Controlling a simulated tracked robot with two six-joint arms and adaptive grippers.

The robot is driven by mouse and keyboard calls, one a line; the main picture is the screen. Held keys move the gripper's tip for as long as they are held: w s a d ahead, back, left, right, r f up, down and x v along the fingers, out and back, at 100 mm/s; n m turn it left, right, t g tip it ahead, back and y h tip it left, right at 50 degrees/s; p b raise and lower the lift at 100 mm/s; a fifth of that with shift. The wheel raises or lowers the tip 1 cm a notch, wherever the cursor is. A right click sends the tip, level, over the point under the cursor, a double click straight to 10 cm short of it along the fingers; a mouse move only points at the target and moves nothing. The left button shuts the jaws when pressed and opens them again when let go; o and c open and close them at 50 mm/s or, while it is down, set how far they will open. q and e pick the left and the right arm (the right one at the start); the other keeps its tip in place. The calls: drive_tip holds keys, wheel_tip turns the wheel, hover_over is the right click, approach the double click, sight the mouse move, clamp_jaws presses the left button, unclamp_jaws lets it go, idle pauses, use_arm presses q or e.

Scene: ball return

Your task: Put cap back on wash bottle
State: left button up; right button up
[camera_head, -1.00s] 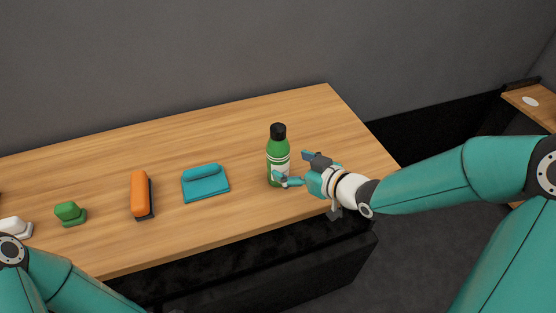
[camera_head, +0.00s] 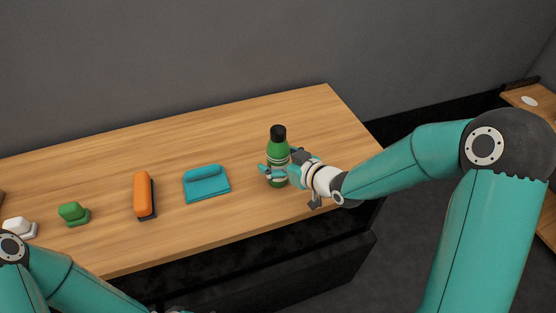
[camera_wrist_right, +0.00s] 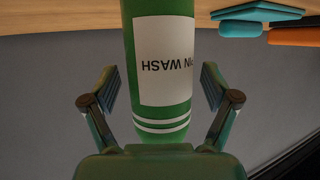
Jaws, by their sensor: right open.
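The green wash bottle (camera_head: 277,149) stands upright near the right end of the wooden table, with a black top (camera_head: 278,132) on it. In the right wrist view the bottle (camera_wrist_right: 163,110) appears upside down, its white label partly reading "PIN WASH". My right gripper (camera_head: 279,168) is open, with its fingers on either side of the bottle's lower body. In the right wrist view a gap shows between each finger and the bottle.
A grey wall stands behind.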

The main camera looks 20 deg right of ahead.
sight(278, 129)
drive_tip(key=shift+c, duration=0.4)
drive_tip(key=c, duration=1.3)
drive_tip(key=shift+c, duration=0.2)
drive_tip(key=shift+r, duration=0.2)
wheel_tip(278, 129, up, 11)
drive_tip(key=shift+r+p, duration=0.15)
drive_tip(key=shift+p, duration=0.35)
wheel_tip(278, 129, up, 8)
drive_tip(key=p, duration=0.4)
drive_tip(key=shift+r, duration=0.25)
